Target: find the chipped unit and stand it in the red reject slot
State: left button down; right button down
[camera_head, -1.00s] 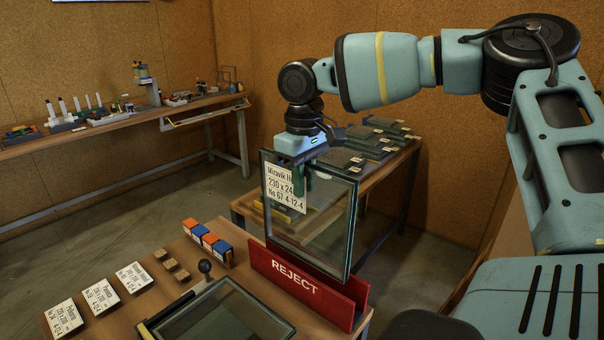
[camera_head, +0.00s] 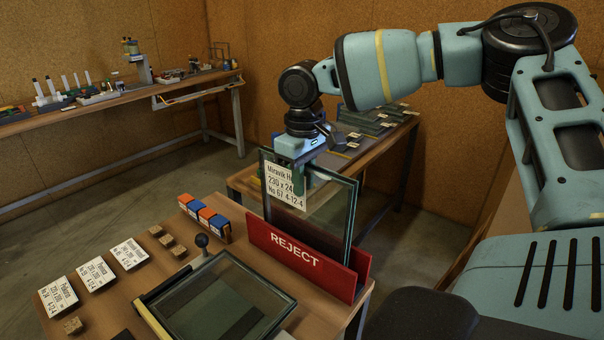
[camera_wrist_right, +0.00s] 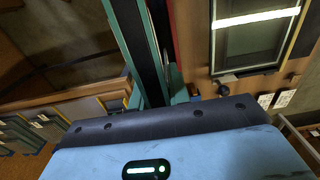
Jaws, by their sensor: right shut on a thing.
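My right gripper (camera_head: 304,166) is shut on the top edge of a glass unit (camera_head: 330,215) with dark edging and a white label (camera_head: 285,187). The unit stands close to upright. Its lower edge is hidden behind the front wall of the red reject slot (camera_head: 300,262), so it appears to be between the slot's walls; I cannot tell whether it touches the bottom. The unit shows edge-on in the right wrist view (camera_wrist_right: 147,50). I see no chip on it from here. My left gripper is not in view.
A tilting frame (camera_head: 268,335) with a black knob (camera_head: 202,240) lies in front of the slot. White label cards (camera_head: 97,272), small wooden blocks (camera_head: 167,241) and orange-blue blocks (camera_head: 205,217) lie left. A back table holds dark stacked units (camera_head: 370,120).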

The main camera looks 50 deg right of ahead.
jog(key=shift+f, duration=0.7)
jog(key=shift+f+b, duration=0.45)
jog(key=shift+f, duration=0.05)
dwell(0.6)
jog(key=c, duration=1.3)
grip_release()
jog(key=shift+a, duration=0.1)
jog(key=shift+o, duration=0.3)
jog(key=shift+s+f, duration=0.1)
jog(key=shift+f, duration=0.1)
notch_tip(320, 180, up, 8)
jog(key=shift+r, duration=0.1)
